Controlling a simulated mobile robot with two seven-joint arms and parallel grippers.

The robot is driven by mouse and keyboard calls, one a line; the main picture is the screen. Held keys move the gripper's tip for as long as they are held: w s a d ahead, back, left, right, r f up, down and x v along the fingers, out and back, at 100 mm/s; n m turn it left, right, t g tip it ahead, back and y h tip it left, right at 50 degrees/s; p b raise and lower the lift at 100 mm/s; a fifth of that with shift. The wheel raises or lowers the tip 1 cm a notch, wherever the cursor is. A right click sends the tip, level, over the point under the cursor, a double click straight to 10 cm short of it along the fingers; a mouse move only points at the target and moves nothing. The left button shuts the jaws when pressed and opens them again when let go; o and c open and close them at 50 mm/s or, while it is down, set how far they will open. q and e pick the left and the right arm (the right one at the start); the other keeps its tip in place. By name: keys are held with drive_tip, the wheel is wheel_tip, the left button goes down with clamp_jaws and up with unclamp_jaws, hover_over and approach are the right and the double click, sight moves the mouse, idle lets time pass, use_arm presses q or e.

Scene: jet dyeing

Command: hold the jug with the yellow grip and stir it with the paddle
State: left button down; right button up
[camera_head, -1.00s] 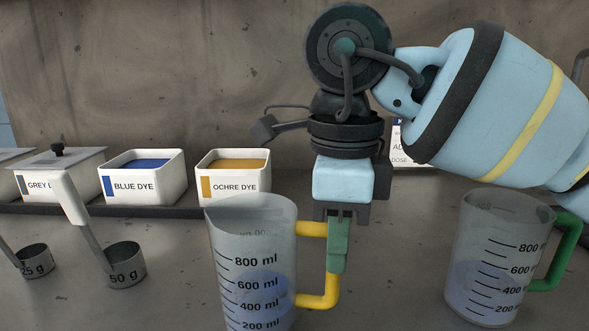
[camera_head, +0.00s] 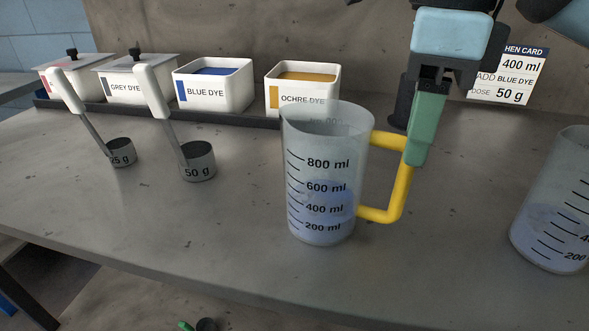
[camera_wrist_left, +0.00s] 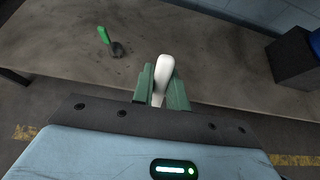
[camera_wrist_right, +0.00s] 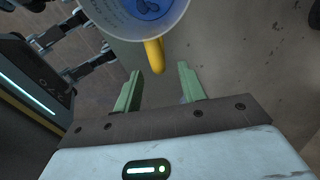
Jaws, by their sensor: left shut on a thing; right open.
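The jug with the yellow grip (camera_head: 325,180) stands upright on the table with bluish liquid in it. Its yellow grip (camera_head: 400,190) points right. My right gripper (camera_head: 424,150) hangs over the grip's outer upper corner, its green fingers overlapping it in the head view. In the right wrist view my right gripper (camera_wrist_right: 160,88) is open, with the yellow grip (camera_wrist_right: 155,56) in line with its gap and the jug (camera_wrist_right: 145,18) beyond. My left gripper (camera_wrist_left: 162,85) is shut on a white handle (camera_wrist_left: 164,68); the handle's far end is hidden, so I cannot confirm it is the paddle.
A second jug (camera_head: 560,205) stands right, cut off. Two white-handled scoops (camera_head: 197,160) (camera_head: 120,152) stand left. Dye boxes (camera_head: 215,90) line the back, with a card (camera_head: 508,80). A green-handled thing (camera_wrist_left: 104,36) with a dark end lies on a surface in the left wrist view.

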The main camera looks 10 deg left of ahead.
wheel_tip(320, 180, up, 8)
drive_tip(key=shift+r, duration=0.15)
idle(0.5)
